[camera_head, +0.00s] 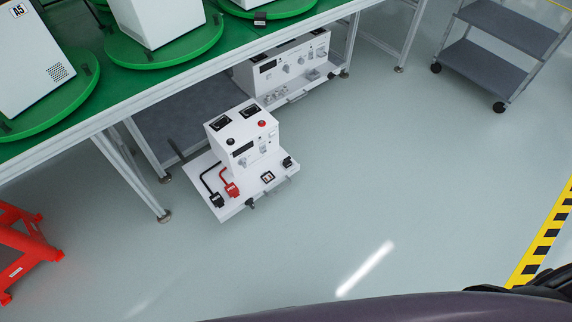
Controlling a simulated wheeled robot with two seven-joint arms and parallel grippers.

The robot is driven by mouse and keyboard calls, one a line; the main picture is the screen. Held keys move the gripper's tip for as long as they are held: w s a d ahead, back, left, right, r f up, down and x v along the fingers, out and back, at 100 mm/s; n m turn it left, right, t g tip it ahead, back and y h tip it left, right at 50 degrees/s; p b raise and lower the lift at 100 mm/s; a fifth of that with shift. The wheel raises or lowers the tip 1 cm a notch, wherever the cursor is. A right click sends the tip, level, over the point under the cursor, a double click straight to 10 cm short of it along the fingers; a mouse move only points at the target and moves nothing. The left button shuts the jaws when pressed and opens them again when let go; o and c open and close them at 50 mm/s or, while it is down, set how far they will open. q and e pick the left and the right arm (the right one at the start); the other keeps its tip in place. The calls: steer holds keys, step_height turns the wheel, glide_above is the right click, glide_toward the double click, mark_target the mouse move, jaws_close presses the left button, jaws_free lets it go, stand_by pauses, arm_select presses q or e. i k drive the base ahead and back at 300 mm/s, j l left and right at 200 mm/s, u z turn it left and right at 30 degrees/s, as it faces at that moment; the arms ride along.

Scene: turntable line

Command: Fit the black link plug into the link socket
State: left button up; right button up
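A white instrument box (243,137) stands on a white pull-out tray (232,208) low beside the green-topped bench. A black plug (217,200) on a black cable lies at the tray's left front. A red plug (232,189) on a red cable lies just right of it. Small black fittings sit at the tray's front edge (250,203) and right corner (288,162), and a small dark-framed square (267,177) lies between. Which of these is the link socket is too small to tell. Neither of my grippers shows.
The green bench (85,98) carries white units on green turntables (165,50). A second white instrument (290,65) sits under it. A grey cart (490,50) stands at upper right, a red stand (20,245) at left. The floor in front is clear.

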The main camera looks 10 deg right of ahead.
mark_target(241, 131)
steer(key=i+l+u, duration=0.1)
steer(key=u, duration=1.4)
steer(key=l+u, duration=0.25)
steer(key=l, duration=0.15)
steer(key=l+u, duration=0.25)
steer(key=l, duration=0.2)
steer(key=l+u, duration=0.25)
steer(key=l, duration=0.15)
steer(key=k+l+u, duration=0.1)
steer(key=l+u, duration=0.15)
steer(key=l, duration=0.15)
steer(key=k+l+u, duration=0.1)
steer(key=l+u, duration=0.2)
steer(key=k+l+u, duration=0.25)
steer(key=l, duration=0.25)
steer(key=l+u, duration=0.25)
steer(key=k+l, duration=0.05)
steer(key=l, duration=0.05)
